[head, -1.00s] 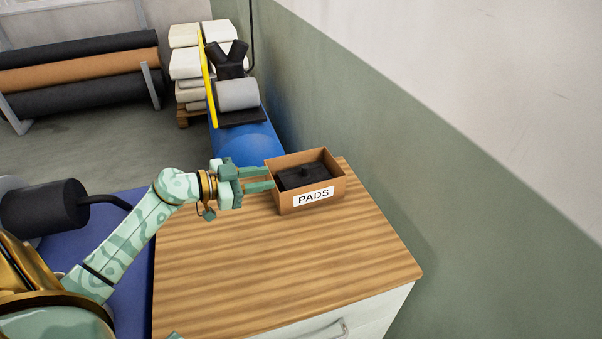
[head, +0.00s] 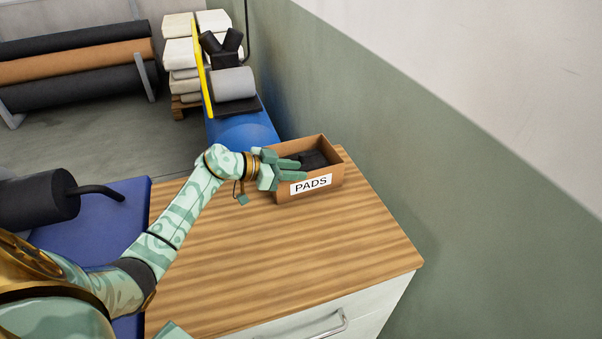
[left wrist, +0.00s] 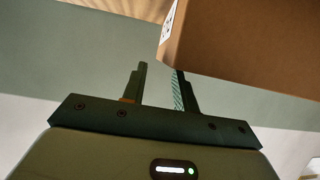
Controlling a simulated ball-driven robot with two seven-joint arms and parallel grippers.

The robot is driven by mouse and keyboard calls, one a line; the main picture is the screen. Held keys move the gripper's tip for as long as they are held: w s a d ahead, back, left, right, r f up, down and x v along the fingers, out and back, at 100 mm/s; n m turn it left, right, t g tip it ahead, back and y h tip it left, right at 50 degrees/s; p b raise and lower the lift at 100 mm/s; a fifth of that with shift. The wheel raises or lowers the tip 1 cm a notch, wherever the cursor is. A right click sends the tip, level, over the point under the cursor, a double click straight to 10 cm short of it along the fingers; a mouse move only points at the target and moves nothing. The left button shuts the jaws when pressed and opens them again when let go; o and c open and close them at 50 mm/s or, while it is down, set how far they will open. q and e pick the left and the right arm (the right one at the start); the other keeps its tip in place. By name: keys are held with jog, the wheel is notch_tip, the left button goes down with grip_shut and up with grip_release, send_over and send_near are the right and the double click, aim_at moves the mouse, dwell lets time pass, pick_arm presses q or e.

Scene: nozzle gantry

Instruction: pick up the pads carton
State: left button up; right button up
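The pads carton (head: 335,176) is an open brown box with a white "PADS" label on its front. It sits upright at the far end of the wooden worktop and holds dark pads (head: 313,160). My left gripper (head: 296,169) is at the carton's left end, its two fingers apart and overlapping the box there. In the left wrist view the carton (left wrist: 250,45) fills the upper right, close to the right finger; the open fingers (left wrist: 158,75) have a clear gap between them. I cannot tell whether they touch the carton.
The wooden worktop (head: 290,240) is bare in front of the carton. A green and white wall (head: 430,170) runs along the right. Dark and brown rolls (head: 75,63) lie at back left.

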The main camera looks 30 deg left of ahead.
aim_at(310, 172)
pick_arm(q)
jog(key=x, duration=0.3)
jog(key=shift+w+f+b, duration=0.15)
jog(key=shift+f+b, duration=0.15)
jog(key=shift+b, duration=0.05)
jog(key=shift+r, duration=0.1)
grip_shut()
jog(key=shift+r, duration=0.2)
